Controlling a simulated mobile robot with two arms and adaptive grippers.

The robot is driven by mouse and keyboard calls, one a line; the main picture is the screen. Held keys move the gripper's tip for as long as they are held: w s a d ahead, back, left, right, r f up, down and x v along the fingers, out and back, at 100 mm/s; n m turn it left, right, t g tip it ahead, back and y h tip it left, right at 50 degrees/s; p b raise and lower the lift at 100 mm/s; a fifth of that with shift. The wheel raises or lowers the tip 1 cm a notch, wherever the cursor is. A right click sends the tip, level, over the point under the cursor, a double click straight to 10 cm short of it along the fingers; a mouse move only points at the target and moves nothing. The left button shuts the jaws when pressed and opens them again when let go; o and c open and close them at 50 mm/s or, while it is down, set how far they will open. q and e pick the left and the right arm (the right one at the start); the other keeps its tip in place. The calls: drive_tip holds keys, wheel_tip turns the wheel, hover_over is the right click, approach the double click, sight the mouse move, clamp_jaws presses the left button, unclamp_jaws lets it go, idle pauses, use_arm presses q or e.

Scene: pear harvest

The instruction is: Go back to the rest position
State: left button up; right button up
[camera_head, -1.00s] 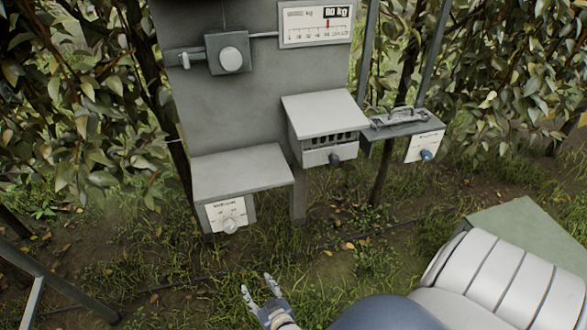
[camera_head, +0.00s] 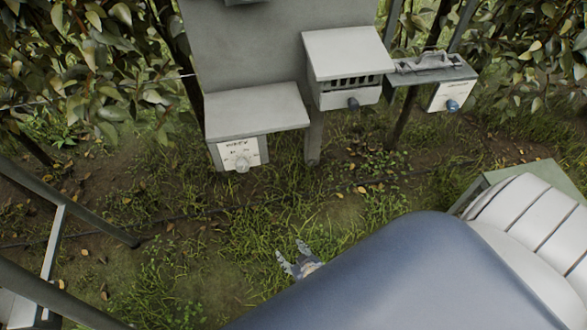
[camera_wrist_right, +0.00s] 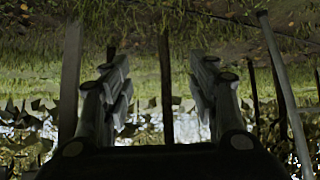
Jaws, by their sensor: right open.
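My right gripper (camera_head: 294,256) shows low in the middle of the head view, just past the edge of my large blue-grey arm link. Its two fingers are spread and nothing is between them. In the right wrist view my right gripper (camera_wrist_right: 160,85) also shows open and empty, with grass and posts behind it. That view looks upside down and is dark. It hangs over the grass, apart from the grey equipment. My left gripper is not in the head view.
A grey panel carries a box with a white dial (camera_head: 240,154), a slotted box (camera_head: 348,55) and a side shelf with a blue knob (camera_head: 452,105). Metal bars (camera_head: 70,205) stand at left. A green flat surface (camera_head: 540,168) lies at right. Grass between is clear.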

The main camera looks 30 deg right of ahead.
idle(0.3)
drive_tip(key=s+d+f+g, duration=0.1)
drive_tip(key=s+f+g, duration=0.2)
drive_tip(key=s, duration=0.6)
drive_tip(key=s+d+f+n+g, duration=0.1)
drive_tip(key=s+f+g, duration=0.2)
drive_tip(key=s, duration=0.7)
drive_tip(key=s+d+f+n+g, duration=0.1)
drive_tip(key=s+f+g, duration=0.1)
drive_tip(key=s+f, duration=0.4)
drive_tip(key=s, duration=0.4)
drive_tip(key=shift+s+d+f+g, duration=0.15)
drive_tip(key=shift+d+f+g, duration=0.15)
drive_tip(key=shift+g, duration=0.1)
